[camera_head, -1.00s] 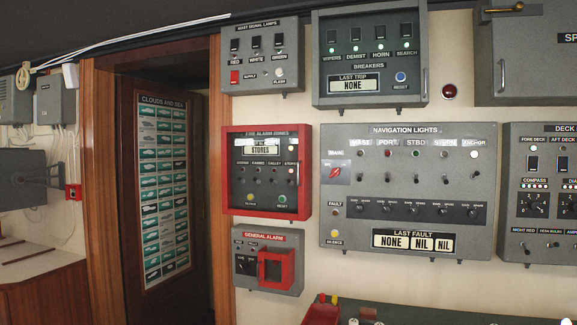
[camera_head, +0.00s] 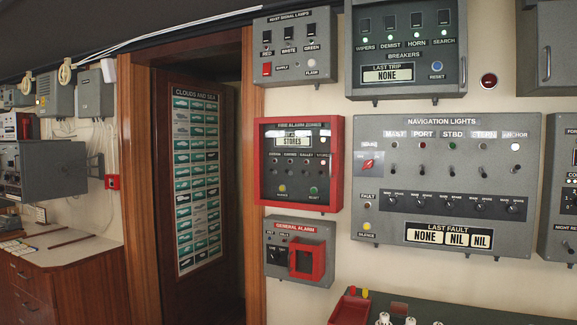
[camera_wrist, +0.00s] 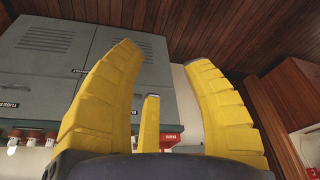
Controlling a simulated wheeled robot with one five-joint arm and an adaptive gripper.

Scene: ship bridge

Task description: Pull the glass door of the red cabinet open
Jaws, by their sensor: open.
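The red cabinet (camera_head: 262,166), labelled fire alarm zones, hangs on the wall right of the doorway in the head view. Its glass front looks shut, with a "STORES" display, small switches and lamps behind it. My gripper (camera_wrist: 165,85) shows only in the wrist view. Its yellow fingers are spread wide with nothing between them. The wrist camera looks upward toward grey cabinets and a wooden ceiling. A small red part with white lettering shows low behind the fingers; I cannot tell what it belongs to.
Below the red cabinet is the general alarm box (camera_head: 281,265) with a small red frame. The navigation lights panel (camera_head: 378,250) is to its right. A wooden counter (camera_head: 60,268) stands at left. A green surface (camera_head: 450,310) with a red tray lies at lower right.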

